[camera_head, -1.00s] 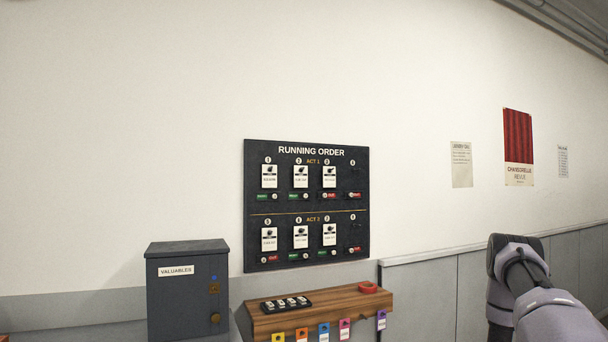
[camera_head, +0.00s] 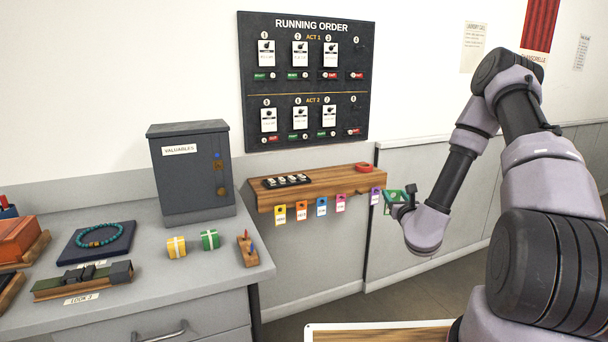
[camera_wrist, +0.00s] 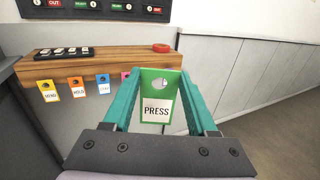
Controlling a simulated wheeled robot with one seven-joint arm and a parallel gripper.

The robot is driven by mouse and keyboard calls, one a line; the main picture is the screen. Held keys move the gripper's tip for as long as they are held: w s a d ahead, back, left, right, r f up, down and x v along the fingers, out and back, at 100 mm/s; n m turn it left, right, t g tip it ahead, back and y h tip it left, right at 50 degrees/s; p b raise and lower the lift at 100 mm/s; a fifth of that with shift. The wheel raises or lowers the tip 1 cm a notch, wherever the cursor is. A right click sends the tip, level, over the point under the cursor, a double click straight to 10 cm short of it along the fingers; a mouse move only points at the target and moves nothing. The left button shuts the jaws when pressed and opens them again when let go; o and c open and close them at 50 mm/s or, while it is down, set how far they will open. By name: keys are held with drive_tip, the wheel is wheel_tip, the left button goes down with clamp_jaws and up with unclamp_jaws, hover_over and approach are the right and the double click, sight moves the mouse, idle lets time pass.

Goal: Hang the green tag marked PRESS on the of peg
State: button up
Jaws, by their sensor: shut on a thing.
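The green tag (camera_wrist: 156,110) has a white label reading PRESS and a hole near its top. My gripper (camera_wrist: 157,85) is shut on it in the wrist view, with teal fingers at either side. In the head view the tag (camera_head: 393,203) is held in my gripper just right of the wooden shelf (camera_head: 318,186). Yellow (camera_head: 280,215), orange (camera_head: 301,211), blue (camera_head: 322,207), pink (camera_head: 341,203) and purple (camera_head: 375,197) tags hang along the shelf's front edge. I cannot make out which peg is meant.
A black tray (camera_head: 286,181) and a red ring (camera_head: 364,167) lie on the shelf. Above it is the RUNNING ORDER board (camera_head: 306,82). A grey VALUABLES box (camera_head: 192,172) stands on a counter (camera_head: 215,258) at the left. Open floor lies right of the shelf.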

drive_tip(key=w+d+f+n+y, duration=0.2)
drive_tip(key=d+f, duration=0.3)
drive_tip(key=f, duration=0.3)
drive_tip(key=w+d+f+n+g+y, duration=0.1)
drive_tip(key=w+d+f+n+y, duration=0.1)
drive_tip(key=w+d+f+y, duration=0.3)
wheel_tip(320, 180, down, 3)
drive_tip(key=shift+w+f+n, duration=0.1)
drive_tip(key=shift+w+n, duration=0.1)
drive_tip(key=shift+n, duration=0.1)
